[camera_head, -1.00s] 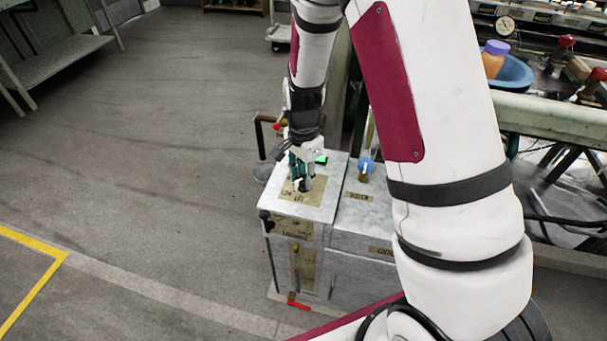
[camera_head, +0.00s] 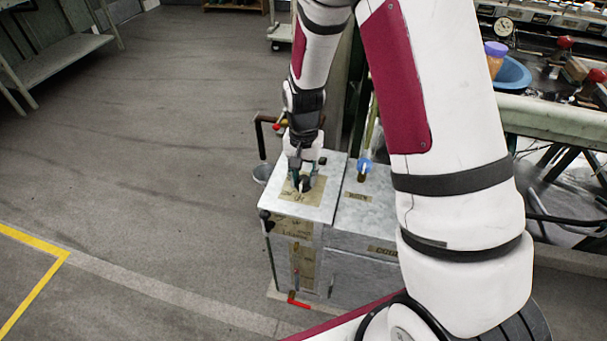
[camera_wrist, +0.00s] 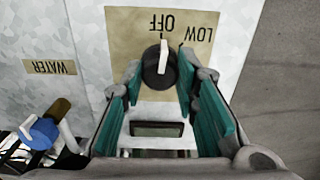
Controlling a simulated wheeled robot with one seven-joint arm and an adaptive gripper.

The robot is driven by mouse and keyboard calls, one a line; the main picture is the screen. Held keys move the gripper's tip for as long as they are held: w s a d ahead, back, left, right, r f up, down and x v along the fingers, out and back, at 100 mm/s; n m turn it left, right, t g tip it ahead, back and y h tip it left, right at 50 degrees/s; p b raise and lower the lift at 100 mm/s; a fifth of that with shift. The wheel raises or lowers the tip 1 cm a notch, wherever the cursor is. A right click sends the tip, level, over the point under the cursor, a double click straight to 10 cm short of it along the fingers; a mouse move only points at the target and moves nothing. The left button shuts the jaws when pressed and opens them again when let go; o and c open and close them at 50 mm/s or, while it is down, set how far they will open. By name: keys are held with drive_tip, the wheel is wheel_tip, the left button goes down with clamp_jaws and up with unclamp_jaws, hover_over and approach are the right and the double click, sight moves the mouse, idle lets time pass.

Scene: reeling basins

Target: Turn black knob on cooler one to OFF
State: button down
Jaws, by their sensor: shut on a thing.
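The black knob (camera_wrist: 157,72) with a white pointer sits on a tan label plate (camera_wrist: 120,50) on top of the pale metal cooler (camera_head: 279,198). In the wrist view the label reads upside down, with OFF and LOW at the far side of the knob. The white pointer points up in that view, at or very near the OFF mark and left of the LOW mark. My gripper (camera_wrist: 160,79) comes down from above with its teal-padded fingers on either side of the knob, shut on it. In the head view my gripper (camera_head: 303,184) mostly hides the knob.
A second grey cooler section stands to the right, with a WATER label (camera_wrist: 50,68) and a blue-handled valve (camera_head: 364,166). A dark pipe (camera_head: 260,140) rises behind the cooler's left side. Open floor (camera_head: 150,180) lies to the left.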

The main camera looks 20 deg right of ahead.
sight(303, 179)
drive_tip(key=shift+n, duration=0.6)
drive_tip(key=c, duration=1.2)
unclamp_jaws()
drive_tip(key=shift+c, duration=0.2)
drive_tip(key=shift+r, duration=0.15)
wheel_tip(303, 179, up, 12)
